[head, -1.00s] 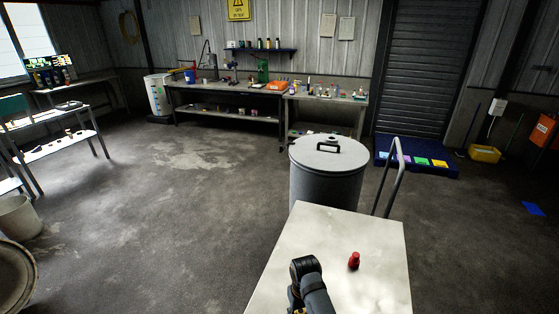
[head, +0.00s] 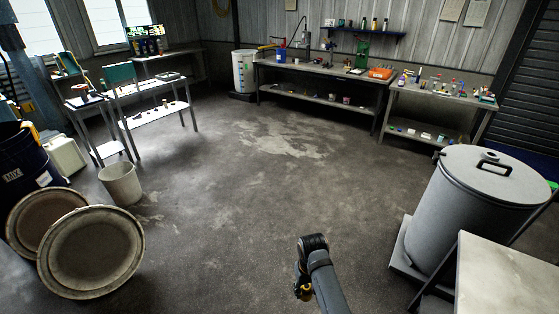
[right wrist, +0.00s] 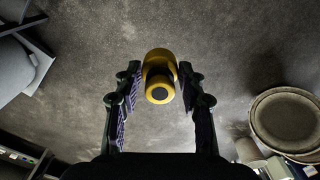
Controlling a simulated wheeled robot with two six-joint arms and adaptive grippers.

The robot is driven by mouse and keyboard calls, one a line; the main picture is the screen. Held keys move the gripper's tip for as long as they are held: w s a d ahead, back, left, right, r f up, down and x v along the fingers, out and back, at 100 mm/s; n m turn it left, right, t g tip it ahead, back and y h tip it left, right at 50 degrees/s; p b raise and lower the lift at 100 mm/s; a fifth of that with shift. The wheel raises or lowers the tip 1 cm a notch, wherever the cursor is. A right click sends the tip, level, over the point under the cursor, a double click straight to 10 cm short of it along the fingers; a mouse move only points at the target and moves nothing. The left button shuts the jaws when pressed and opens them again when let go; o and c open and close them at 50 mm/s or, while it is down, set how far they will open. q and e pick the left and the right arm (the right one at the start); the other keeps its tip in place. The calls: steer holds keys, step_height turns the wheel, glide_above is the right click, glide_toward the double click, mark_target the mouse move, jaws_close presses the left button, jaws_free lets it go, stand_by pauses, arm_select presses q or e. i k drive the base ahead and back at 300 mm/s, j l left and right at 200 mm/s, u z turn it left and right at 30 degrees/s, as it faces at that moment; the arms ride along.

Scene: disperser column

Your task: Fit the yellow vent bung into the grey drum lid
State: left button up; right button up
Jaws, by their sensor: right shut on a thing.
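The yellow vent bung (right wrist: 158,75) is held between the fingers of my right gripper (right wrist: 155,92) in the right wrist view, its round dark-centred end facing the camera. In the head view my right gripper (head: 303,288) is low in the middle, above open floor, with a bit of yellow showing; the arm hides much of it. The grey drum lid (head: 465,172) is on the grey drum (head: 470,222) at the right, well apart from the gripper. It carries a black handle, and a small dark spot lies behind that. My left gripper is not in view.
A pale table (head: 505,280) stands at the lower right, in front of the drum. Two round dirty lids (head: 92,252) and a pale bucket (head: 121,184) are at the left. Benches (head: 320,72) line the back wall. The middle floor is clear.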

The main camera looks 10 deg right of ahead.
mark_target(495, 176)
steer(key=i+l+z, duration=0.2)
steer(key=i+z, duration=0.25)
steer(key=i, duration=0.3)
steer(key=i+z, duration=0.45)
steer(key=i, duration=0.3)
steer(key=i+j+z, duration=0.4)
steer(key=i, duration=0.3)
steer(key=i+z, duration=0.1)
steer(key=i, duration=0.4)
steer(key=i+j+z, duration=0.1)
steer(key=i, duration=0.45)
steer(key=i+j, duration=0.15)
steer(key=i, duration=0.35)
steer(key=i+j+z, duration=0.15)
steer(key=i, duration=0.35)
steer(key=i+j+z, duration=0.1)
steer(key=i, duration=0.45)
steer(key=i+z, duration=0.3)
steer(key=z, duration=0.15)
steer(key=i+z, duration=0.35)
steer(key=z, duration=0.15)
steer(key=i+j+z, duration=0.25)
steer(key=z, duration=0.2)
steer(key=i+j+z, duration=0.25)
steer(key=z, duration=0.2)
steer(key=i+j+z, duration=0.2)
steer(key=j+z, duration=0.3)
steer(key=l, duration=0.1)
